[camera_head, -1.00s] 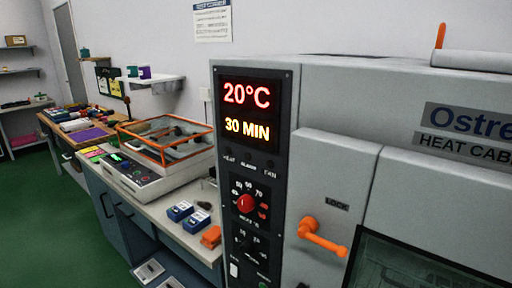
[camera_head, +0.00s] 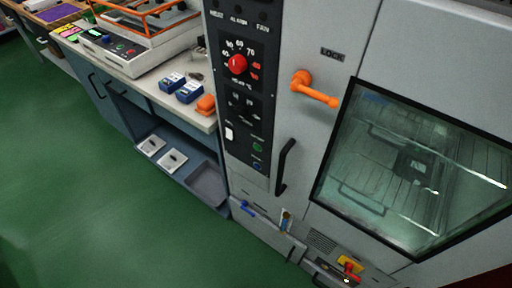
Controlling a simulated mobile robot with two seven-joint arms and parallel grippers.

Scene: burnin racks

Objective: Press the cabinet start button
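The heat cabinet (camera_head: 312,82) stands at the right with its dark control panel (camera_head: 231,58) facing me. The panel carries a red knob (camera_head: 237,64), a small darker dial below it, a white rocker switch (camera_head: 229,133), a green round button (camera_head: 257,147) and a blue round button (camera_head: 257,167). The labels by the buttons are too small to read, so I cannot tell which is marked start. Neither of my grippers is in view.
A bench (camera_head: 140,82) left of the cabinet holds a device with an orange frame, two blue boxes (camera_head: 181,86) and an orange block (camera_head: 206,104). A lower shelf (camera_head: 175,176) holds plates. A red and yellow switch (camera_head: 350,268) is low on the cabinet. Green floor (camera_head: 90,210) is open at left.

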